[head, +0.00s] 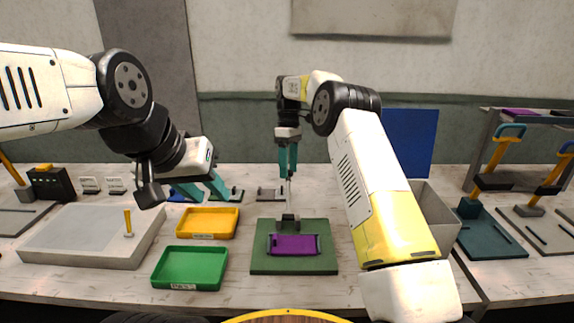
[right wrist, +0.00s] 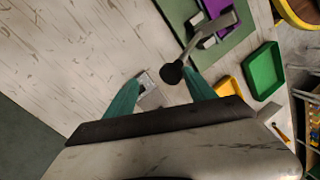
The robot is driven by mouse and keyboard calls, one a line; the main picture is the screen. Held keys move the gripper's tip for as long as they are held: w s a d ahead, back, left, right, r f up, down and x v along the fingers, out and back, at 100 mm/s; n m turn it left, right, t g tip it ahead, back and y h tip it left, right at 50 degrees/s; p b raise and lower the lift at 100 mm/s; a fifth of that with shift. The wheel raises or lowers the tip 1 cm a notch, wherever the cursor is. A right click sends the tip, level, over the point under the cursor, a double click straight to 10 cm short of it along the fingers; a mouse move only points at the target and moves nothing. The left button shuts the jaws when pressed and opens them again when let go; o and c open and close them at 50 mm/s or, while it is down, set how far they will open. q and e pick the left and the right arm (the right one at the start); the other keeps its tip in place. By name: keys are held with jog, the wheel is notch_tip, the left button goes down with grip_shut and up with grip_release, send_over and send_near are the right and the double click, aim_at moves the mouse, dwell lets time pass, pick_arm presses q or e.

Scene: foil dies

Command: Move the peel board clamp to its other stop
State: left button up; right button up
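The peel board (head: 328,262) is a green plate at the centre front of the table, with a purple die (head: 293,245) on it. The grey metal clamp (head: 290,221) stands at the board's back edge, its lever pointing up. In the right wrist view the clamp's lever (right wrist: 202,42) ends in a black knob (right wrist: 172,73). My right gripper (head: 288,165) is above the clamp, fingers down and spread. In the right wrist view the knob appears between its fingertips; I cannot tell whether they touch it. My left gripper (head: 204,190) is open and empty over the back left trays.
A yellow tray (head: 208,236) and a green tray (head: 158,283) lie left of the board. A pale block (head: 75,255) stands further left. A grey bin (head: 434,206) is behind my right arm. A dark teal press (head: 505,246) stands at the right.

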jog(key=shift+s+d+f, duration=0.15)
jog(key=shift+f, duration=0.15)
jog(key=s+r, duration=0.2)
jog(key=s, duration=0.6)
jog(key=s+r, duration=0.3)
jog(key=s, duration=0.5)
jog(key=shift+a+r, duration=0.2)
dwell(0.3)
